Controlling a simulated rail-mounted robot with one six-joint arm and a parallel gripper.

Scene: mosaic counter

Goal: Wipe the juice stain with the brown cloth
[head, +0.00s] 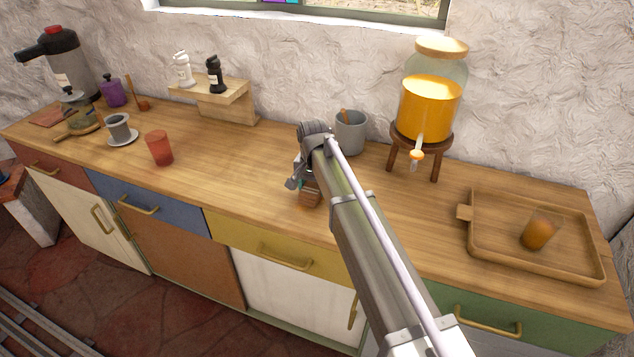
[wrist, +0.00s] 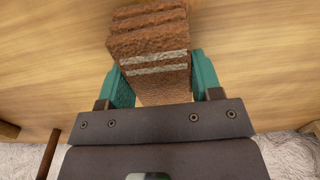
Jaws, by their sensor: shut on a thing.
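The brown cloth (head: 311,194) is a folded, thick bundle with pale stripes. It fills the space between the two teal fingers of my gripper (head: 308,183) near the front middle of the counter. In the wrist view the cloth (wrist: 150,45) sits between the fingers of my gripper (wrist: 158,80), which is shut on it. The cloth is at or just above the wooden top; I cannot tell if it touches.
A grey mug (head: 351,133) stands just behind my gripper, and a juice dispenser (head: 428,105) on a stand is to its right. A wooden tray (head: 485,250) holds an amber glass (head: 539,231). A red cup (head: 159,148) stands left. The counter between the red cup and my gripper is clear.

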